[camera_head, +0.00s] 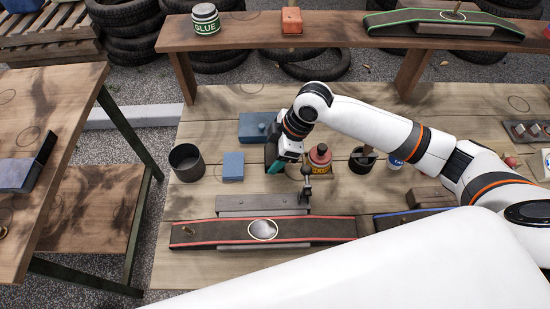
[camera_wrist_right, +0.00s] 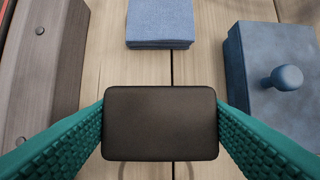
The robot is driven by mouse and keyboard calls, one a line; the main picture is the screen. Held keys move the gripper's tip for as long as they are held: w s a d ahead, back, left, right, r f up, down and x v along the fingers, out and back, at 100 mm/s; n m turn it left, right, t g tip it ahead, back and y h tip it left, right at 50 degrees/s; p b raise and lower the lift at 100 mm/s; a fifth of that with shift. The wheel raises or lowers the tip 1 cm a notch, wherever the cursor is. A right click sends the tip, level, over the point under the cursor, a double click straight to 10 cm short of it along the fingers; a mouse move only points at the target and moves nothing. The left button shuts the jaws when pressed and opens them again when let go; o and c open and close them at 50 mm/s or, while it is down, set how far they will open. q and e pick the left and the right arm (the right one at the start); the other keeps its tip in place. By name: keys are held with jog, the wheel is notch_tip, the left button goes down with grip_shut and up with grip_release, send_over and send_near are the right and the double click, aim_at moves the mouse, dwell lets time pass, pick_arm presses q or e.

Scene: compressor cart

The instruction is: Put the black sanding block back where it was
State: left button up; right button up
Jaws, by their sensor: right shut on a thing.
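The black sanding block (camera_wrist_right: 160,123) is between the teal fingers of my right gripper (camera_wrist_right: 160,135) in the right wrist view. Both fingers touch its sides. In the head view my right gripper (camera_head: 280,163) is over the middle of the wooden bench, and a dark part of the block (camera_head: 271,152) shows beside it. In the wrist view, part of a thin curved outline shows on the planks just below the block. I cannot tell whether the block touches the bench. My left gripper is not in view.
A blue cloth stack (camera_head: 233,166) and a blue box with a knob (camera_head: 254,126) lie close to the gripper. A dark open can (camera_head: 187,162) stands left, a red-lidded bottle (camera_head: 320,158) right. A grey rail (camera_head: 262,204) and red-edged strip (camera_head: 200,233) lie in front.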

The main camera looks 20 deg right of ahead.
jog(key=shift+f, duration=1.35)
jog(key=shift+f, duration=0.1)
jog(key=o, duration=0.9)
jog(key=v, duration=1.2)
